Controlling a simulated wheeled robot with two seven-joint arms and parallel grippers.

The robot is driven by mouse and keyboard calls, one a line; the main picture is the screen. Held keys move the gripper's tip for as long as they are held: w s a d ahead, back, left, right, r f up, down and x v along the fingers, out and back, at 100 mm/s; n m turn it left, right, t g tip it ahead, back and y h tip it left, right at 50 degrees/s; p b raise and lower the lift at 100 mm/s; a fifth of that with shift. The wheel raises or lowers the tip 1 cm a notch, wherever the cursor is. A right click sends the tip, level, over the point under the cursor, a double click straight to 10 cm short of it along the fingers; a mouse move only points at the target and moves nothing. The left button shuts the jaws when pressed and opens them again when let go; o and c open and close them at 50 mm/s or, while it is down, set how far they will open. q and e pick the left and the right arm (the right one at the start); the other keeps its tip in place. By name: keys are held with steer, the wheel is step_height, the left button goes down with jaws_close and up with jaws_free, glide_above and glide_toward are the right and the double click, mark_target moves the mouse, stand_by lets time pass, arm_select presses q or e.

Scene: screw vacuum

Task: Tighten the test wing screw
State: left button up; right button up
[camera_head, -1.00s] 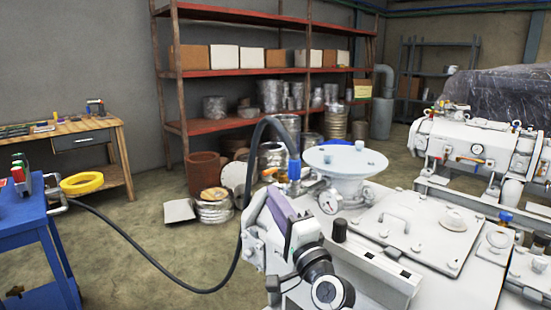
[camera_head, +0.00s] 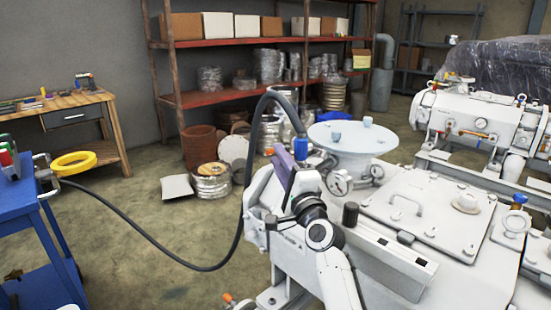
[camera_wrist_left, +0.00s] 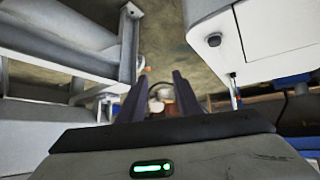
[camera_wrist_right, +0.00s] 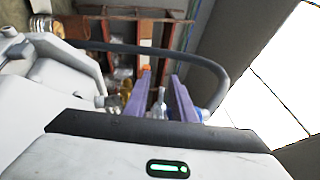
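My right gripper (camera_head: 281,156) has purple fingers pointing up beside the black hose's blue fitting, left of the white flange. In the right wrist view, the fingers (camera_wrist_right: 161,85) stand apart. A small silvery-grey piece (camera_wrist_right: 160,103) shows in the gap, with clearance beside it; I cannot tell if it is the test wing screw. A blue fitting also shows in the head view (camera_head: 300,149), just right of the fingers. My left gripper (camera_wrist_left: 159,78) is open and empty, seen only in its wrist view, with blurred pale objects beyond it. The wing screw is not clearly identifiable.
The black hose (camera_head: 150,245) loops from the blue cart (camera_head: 25,205) to the white machine (camera_head: 410,215). The white flange (camera_head: 352,138) and gauge (camera_head: 340,183) stand close to my right gripper.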

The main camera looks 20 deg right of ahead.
steer(key=shift+s, duration=0.1)
jaws_close()
arm_select(q)
step_height(320, 180, down, 5)
steer(key=b, duration=0.8)
steer(key=shift+d+f, duration=0.1)
steer(key=shift+f, duration=0.05)
arm_select(e)
steer(key=shift+s+r+m+t+h, duration=0.15)
steer(key=shift+r+m+t+h, duration=0.35)
steer(key=shift+m+t, duration=0.45)
arm_select(q)
steer(key=shift+s+f, duration=0.15)
steer(key=shift+f, duration=0.1)
steer(key=shift+r, duration=0.1)
arm_select(e)
steer(key=shift+d, duration=0.1)
steer(key=shift+c, duration=0.2)
jaws_free()
arm_select(q)
steer(key=shift+w+r, duration=0.15)
steer(key=shift+w, duration=0.1)
arm_select(e)
steer(key=shift+o, duration=0.2)
